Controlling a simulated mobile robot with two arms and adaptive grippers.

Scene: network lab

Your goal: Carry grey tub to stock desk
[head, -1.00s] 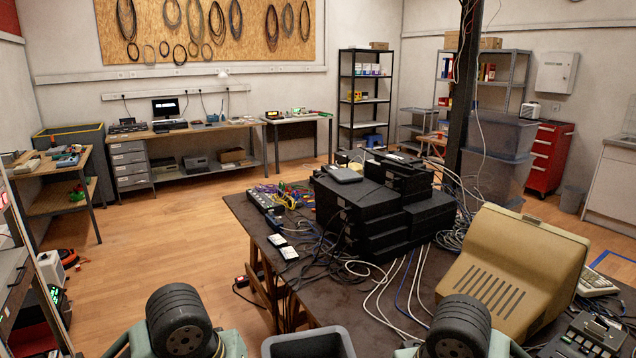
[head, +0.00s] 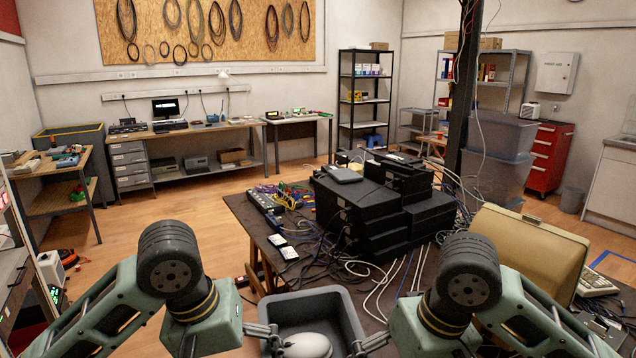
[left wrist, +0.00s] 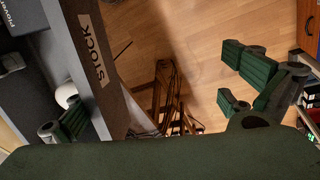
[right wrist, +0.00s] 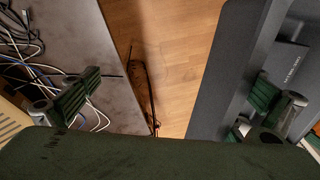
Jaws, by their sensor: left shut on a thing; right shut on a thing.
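The grey tub (head: 350,305) is at the bottom middle of the head view, in front of the dark table. A white rounded object (head: 307,345) lies inside it. In the left wrist view the tub wall (left wrist: 82,70) carries a STOCK label. My left gripper (head: 262,332) is shut on the tub's left side, and my right gripper (head: 372,343) is shut on its right side. In the wrist views one finger of each gripper is on the inner side of the wall. A dark item (right wrist: 287,65) lies inside the tub. Its underside is hidden.
The dark table (head: 240,207) ahead holds stacked black devices (head: 370,205), loose cables and a beige monitor (head: 530,245) close to my right arm. Open wood floor (head: 180,225) lies to the left. A workbench (head: 200,128) stands along the back wall.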

